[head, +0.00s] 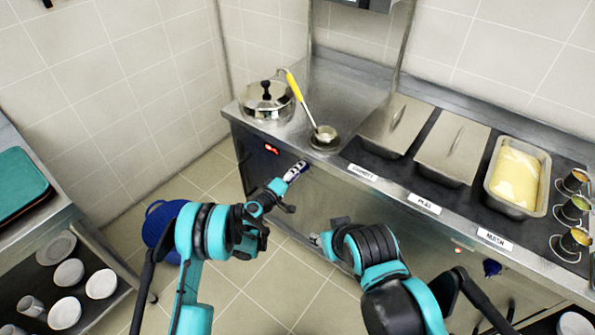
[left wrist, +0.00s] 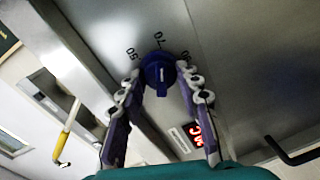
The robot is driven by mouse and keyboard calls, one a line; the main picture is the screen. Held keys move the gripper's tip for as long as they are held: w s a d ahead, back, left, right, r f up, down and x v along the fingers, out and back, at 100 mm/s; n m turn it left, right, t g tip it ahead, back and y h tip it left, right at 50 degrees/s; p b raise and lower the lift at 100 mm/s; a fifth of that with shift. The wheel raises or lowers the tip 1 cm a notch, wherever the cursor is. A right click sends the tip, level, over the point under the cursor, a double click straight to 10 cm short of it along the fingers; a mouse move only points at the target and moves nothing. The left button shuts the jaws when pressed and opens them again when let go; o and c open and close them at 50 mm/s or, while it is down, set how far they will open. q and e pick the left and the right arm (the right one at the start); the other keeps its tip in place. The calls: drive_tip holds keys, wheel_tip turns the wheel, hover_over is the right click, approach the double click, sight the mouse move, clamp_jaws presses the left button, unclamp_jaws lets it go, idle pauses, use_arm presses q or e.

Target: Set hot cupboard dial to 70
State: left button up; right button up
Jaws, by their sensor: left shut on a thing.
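The hot cupboard dial is a blue knob (left wrist: 158,72) on the steel front panel in the left wrist view. Labels 50 and 70 (left wrist: 160,40) are printed around it, and a third label is partly hidden by a finger. The knob's raised bar runs roughly up and down in the picture; its exact reading is unclear. My left gripper (left wrist: 160,88) has its two fingers on either side of the knob, shut on it. In the head view, the left gripper (head: 297,171) is at the counter front and hides the dial. My right gripper (head: 325,239) hangs before the cupboard front, its jaws unclear.
A red display (head: 271,149) sits on the front panel; its digits are unreadable. The counter (head: 330,85) holds a lidded pot (head: 267,101), a yellow-handled ladle (head: 293,85) and food pans. Another blue knob (head: 491,267) is farther right. A shelf with dishes stands left.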

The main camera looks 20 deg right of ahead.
use_arm(q)
drive_tip(key=shift+m, duration=0.4)
drive_tip(key=o, duration=1.2)
drive_tip(key=shift+c, duration=0.2)
drive_tip(key=v, duration=0.7)
drive_tip(key=shift+s+a, duration=0.15)
drive_tip(key=shift+s, duration=0.05)
